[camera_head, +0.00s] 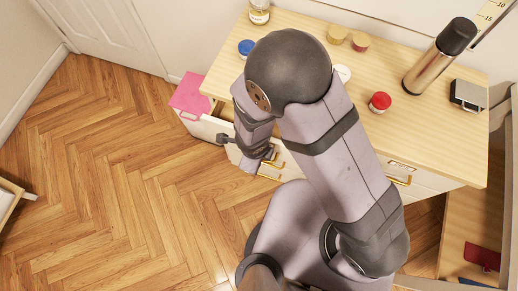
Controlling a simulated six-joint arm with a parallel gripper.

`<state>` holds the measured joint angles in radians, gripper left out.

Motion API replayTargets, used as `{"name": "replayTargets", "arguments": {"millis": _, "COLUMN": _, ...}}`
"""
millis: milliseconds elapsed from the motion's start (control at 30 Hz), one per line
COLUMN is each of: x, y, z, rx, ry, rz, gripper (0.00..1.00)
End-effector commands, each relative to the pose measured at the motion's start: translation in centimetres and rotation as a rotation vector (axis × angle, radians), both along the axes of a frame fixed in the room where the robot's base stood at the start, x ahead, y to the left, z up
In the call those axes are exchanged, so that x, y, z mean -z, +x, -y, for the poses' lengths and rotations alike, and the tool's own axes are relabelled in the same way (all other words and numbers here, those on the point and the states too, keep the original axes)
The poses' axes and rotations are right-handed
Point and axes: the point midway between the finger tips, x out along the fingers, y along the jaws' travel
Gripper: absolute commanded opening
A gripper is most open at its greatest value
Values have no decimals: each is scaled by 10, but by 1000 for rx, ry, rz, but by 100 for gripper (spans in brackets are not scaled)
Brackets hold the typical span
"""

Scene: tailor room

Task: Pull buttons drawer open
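A white dresser with a light wooden top (300,32) has drawers with gold handles. A drawer at its left end (208,127) stands partly pulled out, with a dark gap behind its front. My gripper (226,139) is low in front of this drawer front, near its right part. Its fingers are small and partly hidden by my arm, so whether they touch the drawer or are open is unclear. Another gold handle (400,180) and a small label above it show on the right drawer front. The label is too small to read, so I cannot tell which drawer is for buttons.
On the top stand a metal flask (432,66), a red-lidded jar (380,102), a blue-lidded jar (246,47) and a dark box (467,95). The wooden floor (100,150) at left is clear.

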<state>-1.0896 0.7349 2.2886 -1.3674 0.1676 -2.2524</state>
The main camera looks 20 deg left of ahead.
Motion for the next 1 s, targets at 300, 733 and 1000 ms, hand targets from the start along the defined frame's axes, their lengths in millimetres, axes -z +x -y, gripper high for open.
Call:
{"name": "replayTargets", "arguments": {"millis": 300, "x": 1, "y": 0, "z": 0, "rx": 0, "ry": 0, "rz": 0, "gripper": 22}}
{"name": "replayTargets", "arguments": {"millis": 733, "x": 1, "y": 0, "z": 0, "rx": -1, "ry": 0, "rz": 0, "gripper": 0}}
{"name": "replayTargets", "arguments": {"millis": 1000, "x": 1, "y": 0, "z": 0, "rx": -1, "ry": 0, "rz": 0, "gripper": 0}}
